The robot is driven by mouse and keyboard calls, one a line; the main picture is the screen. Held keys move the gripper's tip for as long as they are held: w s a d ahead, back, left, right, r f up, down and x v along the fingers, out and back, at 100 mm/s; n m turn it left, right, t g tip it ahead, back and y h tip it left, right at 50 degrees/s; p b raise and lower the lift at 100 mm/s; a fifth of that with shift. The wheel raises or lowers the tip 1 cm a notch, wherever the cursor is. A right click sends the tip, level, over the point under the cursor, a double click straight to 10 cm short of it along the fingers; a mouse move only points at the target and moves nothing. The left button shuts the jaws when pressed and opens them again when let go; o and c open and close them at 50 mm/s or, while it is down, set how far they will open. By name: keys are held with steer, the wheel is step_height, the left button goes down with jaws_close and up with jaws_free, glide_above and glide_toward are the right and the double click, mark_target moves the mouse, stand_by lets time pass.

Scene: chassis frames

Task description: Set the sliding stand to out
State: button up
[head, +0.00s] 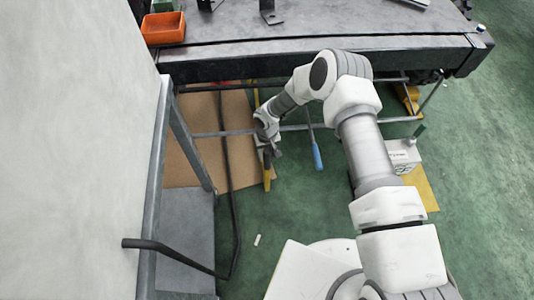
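No part is plainly marked as the sliding stand, and I cannot tell which one it is. A grey metal frame (176,125) stands at the left beside a large pale panel. A bent dark bar (228,190) runs down the floor side and ends in a handle pointing left near the frame's foot. My gripper (270,152) points downward below the workbench edge, close to a yellow upright piece (267,172) and a thin grey cross rail (300,127). I cannot tell whether it touches either. Its fingers are too small to read.
A dark workbench (330,48) spans the top, with an orange bin (163,28) on it. Brown board (200,155) lies beneath its left end. A blue-handled tool (317,157) is right of my gripper. A white box (403,156) stands farther right. Green floor is open at right.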

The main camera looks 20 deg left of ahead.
jaws_close()
stand_by(1.1)
